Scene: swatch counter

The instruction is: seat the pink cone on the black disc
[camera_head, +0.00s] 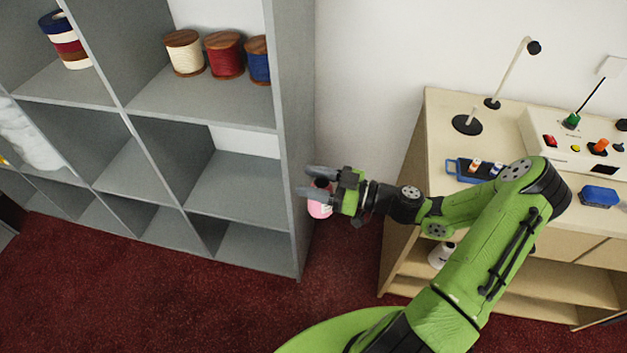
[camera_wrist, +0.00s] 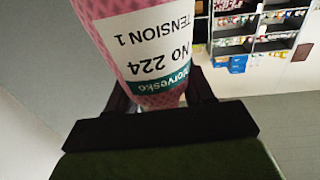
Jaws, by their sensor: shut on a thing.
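My gripper (camera_head: 311,181) is shut on the pink cone (camera_head: 320,207), held in the air in front of the gap between the grey shelf and the counter. In the wrist view the pink cone (camera_wrist: 125,75) fills the space between the fingers. It has a patterned pink surface and a white and teal label that reads upside down. Most of the cone is hidden by the fingers in the head view. The black disc (camera_head: 467,124) lies on the counter top, near its back left, with a thin pin standing from it. It is bare and well apart from the cone.
The counter (camera_head: 440,140) also holds a lamp (camera_head: 492,103), a control box (camera_head: 545,135), a blue tray (camera_head: 460,170) with small spools and a blue block (camera_head: 600,196). A grey shelf unit (camera_head: 297,150) with thread spools stands close left of my gripper. A white cone (camera_head: 441,254) sits below the counter top.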

